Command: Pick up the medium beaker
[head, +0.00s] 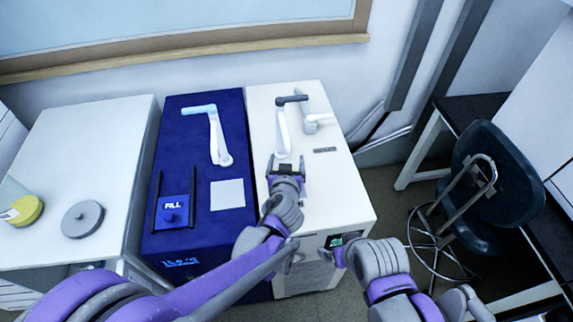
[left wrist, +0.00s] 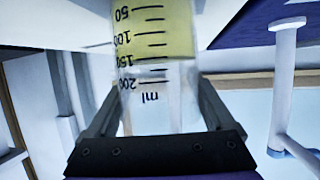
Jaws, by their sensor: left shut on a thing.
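The medium beaker (left wrist: 155,75) fills the middle of the left wrist view. It is clear, with black ml marks up to 200 that read upside down there, and a yellow band or content at the picture's top. My left gripper (left wrist: 158,105) is shut on it, one finger on each side. In the head view my left gripper (head: 287,165) is over the white cabinet, and I cannot clearly make out the beaker in it. My right gripper (head: 336,252) is near the white cabinet's front edge; its fingers are too hidden to tell their state.
The white cabinet (head: 335,195) has a white tap-like arm (head: 284,130) just beyond my left gripper. The blue cabinet (head: 170,130) has a FILL button (head: 172,216) and a white spout. A grey disc (head: 82,218) and yellow-ended container (head: 25,210) sit on the left white top. A chair (head: 500,180) stands right.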

